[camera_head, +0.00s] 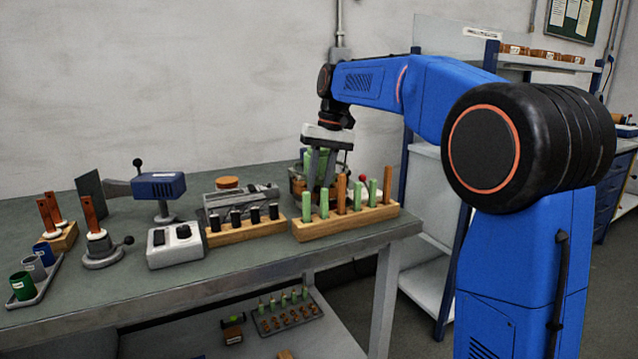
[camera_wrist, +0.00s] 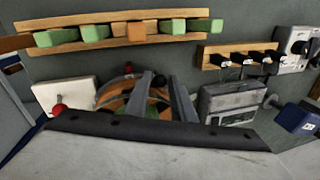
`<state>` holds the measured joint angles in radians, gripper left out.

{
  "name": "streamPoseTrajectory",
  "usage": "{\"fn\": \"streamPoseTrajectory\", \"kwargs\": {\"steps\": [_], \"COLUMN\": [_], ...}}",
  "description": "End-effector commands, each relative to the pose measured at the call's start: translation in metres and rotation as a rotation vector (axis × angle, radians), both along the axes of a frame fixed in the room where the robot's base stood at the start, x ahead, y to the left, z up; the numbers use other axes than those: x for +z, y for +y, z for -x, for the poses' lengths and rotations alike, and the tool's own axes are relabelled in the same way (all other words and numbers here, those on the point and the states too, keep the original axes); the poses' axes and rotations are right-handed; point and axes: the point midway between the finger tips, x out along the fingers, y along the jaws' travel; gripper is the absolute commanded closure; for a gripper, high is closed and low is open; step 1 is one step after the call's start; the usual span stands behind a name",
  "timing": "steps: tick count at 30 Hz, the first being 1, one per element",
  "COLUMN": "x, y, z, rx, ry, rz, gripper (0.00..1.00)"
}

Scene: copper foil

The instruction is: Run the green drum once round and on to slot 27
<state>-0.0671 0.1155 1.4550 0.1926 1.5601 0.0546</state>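A round part with green and copper-coloured faces (camera_wrist: 134,99) lies below my fingers in the wrist view. In the head view a green body (camera_head: 309,160) shows behind and beside my fingers; I take it for the green drum, though it is mostly hidden. My gripper (camera_head: 321,186) points down over it, behind the rack of upright bars. In the wrist view my gripper's (camera_wrist: 161,80) fingers stand apart, with no object clearly pinched between them. I cannot tell whether a finger touches the drum. No slot numbers are readable.
A wooden rack (camera_head: 345,222) of green and copper bars stands in front of my gripper. A rack with black pieces (camera_head: 248,230), a grey control box (camera_head: 175,246) and a blue-headed stand (camera_head: 159,186) are to the left. A red knob (camera_wrist: 58,109) is close by.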

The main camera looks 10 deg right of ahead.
Motion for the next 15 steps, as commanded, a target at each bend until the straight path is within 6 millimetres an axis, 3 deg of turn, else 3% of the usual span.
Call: {"fn": "streamPoseTrajectory", "kwargs": {"steps": [1,3,15], "x": [0.0,0.0001,0.0002], "y": [0.0,-0.0001,0.005], "z": [0.0,0.0,-0.0012], "rx": [0.0,0.0,-0.05], "ry": [0.0,0.0,0.001], "rz": [0.0,0.0,0.0], "gripper": [0.9,1.0,1.0]}}
